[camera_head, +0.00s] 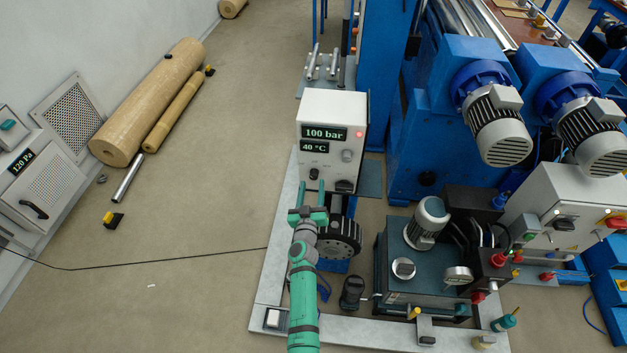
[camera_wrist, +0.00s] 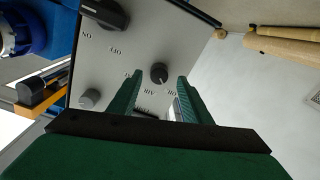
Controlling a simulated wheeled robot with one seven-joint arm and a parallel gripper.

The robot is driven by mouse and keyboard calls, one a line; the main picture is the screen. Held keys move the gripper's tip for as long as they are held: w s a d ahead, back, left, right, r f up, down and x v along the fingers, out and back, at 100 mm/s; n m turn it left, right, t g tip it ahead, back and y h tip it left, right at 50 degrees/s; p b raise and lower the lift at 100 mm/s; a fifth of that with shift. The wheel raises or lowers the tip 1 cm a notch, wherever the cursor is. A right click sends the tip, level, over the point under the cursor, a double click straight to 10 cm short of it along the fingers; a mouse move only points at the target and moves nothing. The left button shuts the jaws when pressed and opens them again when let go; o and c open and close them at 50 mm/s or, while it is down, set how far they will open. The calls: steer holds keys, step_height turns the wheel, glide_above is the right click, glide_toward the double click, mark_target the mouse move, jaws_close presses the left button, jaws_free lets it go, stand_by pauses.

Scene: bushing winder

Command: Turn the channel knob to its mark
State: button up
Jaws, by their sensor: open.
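The channel knob appears to be the small round black knob (camera_wrist: 159,73) on the grey panel, with small labels around it. It carries a pale pointer line toward the lower right of the wrist view; the labels are too small to read surely. In the head view the knob (camera_head: 314,174) is low on the left of the control box face (camera_head: 325,108). My gripper (camera_head: 311,188) is open and points at the panel. In the wrist view its two green fingers (camera_wrist: 160,78) stand either side of the knob; contact cannot be told.
The box has 100 bar and 40 °C displays (camera_head: 324,134). A larger black ON/OFF switch (camera_wrist: 105,12) and a grey knob (camera_wrist: 90,98) sit beside the small knob. A pump unit (camera_head: 425,265) stands right of my arm; open floor (camera_head: 215,170) lies left.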

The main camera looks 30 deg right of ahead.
mark_target(314, 178)
steer(key=shift+x, duration=1.85)
steer(key=shift+d, duration=0.1)
steer(key=c, duration=1.1)
